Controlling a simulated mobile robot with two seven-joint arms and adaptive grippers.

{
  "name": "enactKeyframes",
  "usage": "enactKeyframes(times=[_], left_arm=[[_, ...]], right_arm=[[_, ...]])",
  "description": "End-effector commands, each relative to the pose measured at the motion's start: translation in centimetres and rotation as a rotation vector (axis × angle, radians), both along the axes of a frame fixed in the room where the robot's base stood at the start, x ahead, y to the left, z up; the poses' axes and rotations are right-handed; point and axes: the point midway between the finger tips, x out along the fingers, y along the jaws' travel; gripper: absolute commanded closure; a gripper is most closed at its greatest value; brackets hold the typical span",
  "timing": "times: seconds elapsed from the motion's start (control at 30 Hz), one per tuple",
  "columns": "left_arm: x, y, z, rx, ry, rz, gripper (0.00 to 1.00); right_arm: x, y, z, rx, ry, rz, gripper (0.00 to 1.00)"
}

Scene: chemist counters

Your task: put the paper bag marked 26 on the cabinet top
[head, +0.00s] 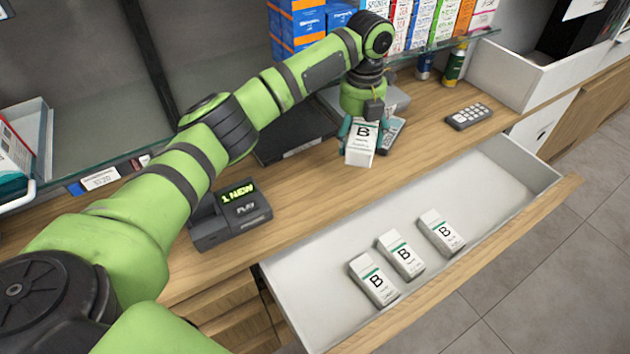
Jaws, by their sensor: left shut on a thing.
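My left gripper (361,128) is shut on a white box (359,152) marked B with a teal band. It holds the box upright, slightly tilted, at the wooden counter top (290,215), behind the open drawer; I cannot tell if the box touches the wood. No paper bag marked 26 shows in the head view, and I cannot tell which surface is the cabinet top. My right gripper is not in view.
The open white drawer (490,185) holds three boxes marked B (373,281). A dark message machine reading "1 NEW" (232,214) stands on the counter, left. A keypad (468,116) lies at right. A glass shelf (125,158) with medicine boxes runs behind. Grey floor is at right.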

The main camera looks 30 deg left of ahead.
Motion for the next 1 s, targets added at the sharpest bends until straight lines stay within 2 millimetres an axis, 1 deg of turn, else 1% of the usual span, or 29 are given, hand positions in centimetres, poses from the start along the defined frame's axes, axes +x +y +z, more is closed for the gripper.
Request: enactKeyframes(times=[0.03,0.17,0.3,0.4,0.5,0.67,0.8,0.9,1.0], left_arm=[[-0.7,0.7,-0.3,0.002,0.004,0.0,0.59],[-2.9,2.6,-1.8,0.003,0.003,0.001,0.59],[-5.4,4.6,-3.7,0.004,0.005,0.004,0.59],[-6.9,5.7,-4.8,0.002,0.004,0.003,0.59],[-7.7,6.4,-5.7,0.002,0.001,0.003,0.59],[-8.2,6.8,-6.6,0.0,0.002,0.003,0.59],[-8.3,6.8,-8.6,0.001,0.003,0.004,0.59],[-8.2,6.8,-9.8,0.0,0.002,0.003,0.59],[-8.2,6.8,-10.2,0.001,-0.001,0.002,0.59]], right_arm=[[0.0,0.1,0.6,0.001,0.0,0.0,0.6],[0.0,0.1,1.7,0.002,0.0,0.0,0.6],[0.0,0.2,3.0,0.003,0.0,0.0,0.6],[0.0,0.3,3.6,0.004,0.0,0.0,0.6],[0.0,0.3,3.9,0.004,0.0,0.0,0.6],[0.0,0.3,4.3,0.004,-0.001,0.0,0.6],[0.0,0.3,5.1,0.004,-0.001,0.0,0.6],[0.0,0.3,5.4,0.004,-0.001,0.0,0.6],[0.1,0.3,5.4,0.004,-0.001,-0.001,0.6]])
